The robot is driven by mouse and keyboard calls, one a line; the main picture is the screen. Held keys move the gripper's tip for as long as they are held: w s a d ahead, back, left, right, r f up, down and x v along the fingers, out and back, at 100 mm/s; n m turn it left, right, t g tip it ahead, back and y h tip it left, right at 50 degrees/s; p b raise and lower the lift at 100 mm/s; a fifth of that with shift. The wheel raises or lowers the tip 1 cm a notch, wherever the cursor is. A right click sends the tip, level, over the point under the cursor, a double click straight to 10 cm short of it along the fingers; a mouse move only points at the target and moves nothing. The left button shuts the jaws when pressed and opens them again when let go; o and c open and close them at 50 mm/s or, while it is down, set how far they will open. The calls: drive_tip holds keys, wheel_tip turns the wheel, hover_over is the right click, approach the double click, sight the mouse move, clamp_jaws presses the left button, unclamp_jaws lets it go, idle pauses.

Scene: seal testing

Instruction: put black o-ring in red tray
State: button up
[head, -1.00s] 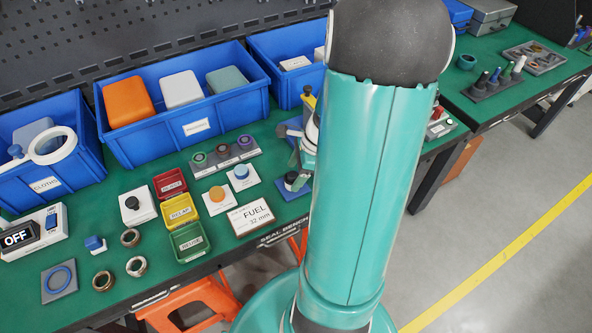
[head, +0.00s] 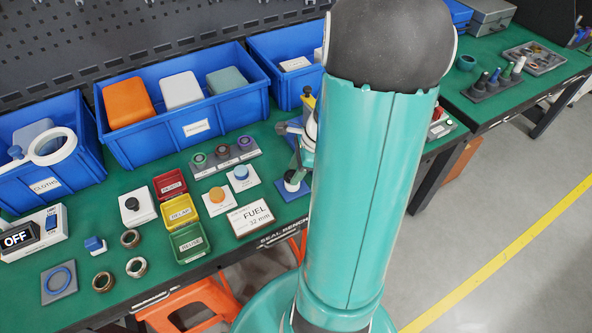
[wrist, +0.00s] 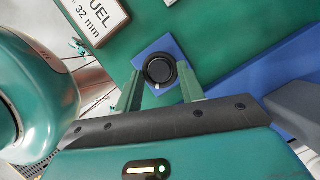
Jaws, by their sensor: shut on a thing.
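The black o-ring (wrist: 145,70) shows in the wrist view as a dark round shape over a blue pad (wrist: 183,51). My gripper (wrist: 161,78) has its two green fingers on either side of it and is shut on it. In the head view, my gripper (head: 297,168) is partly hidden behind my arm, above the same blue pad (head: 293,190). A pale piece shows on the pad below the dark ring there. The red tray (head: 170,185) stands to the left on the green bench, with a label inside and no ring visible in it.
A yellow tray (head: 179,211) and a green tray (head: 188,243) adjoin the red one. A FUEL sign (head: 250,217), an orange knob (head: 216,195) and a blue knob (head: 240,174) stand between my gripper and the trays. Blue bins (head: 185,125) line the back.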

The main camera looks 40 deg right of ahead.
drive_tip(key=shift+r, duration=1.85)
drive_tip(key=shift+a, duration=0.1)
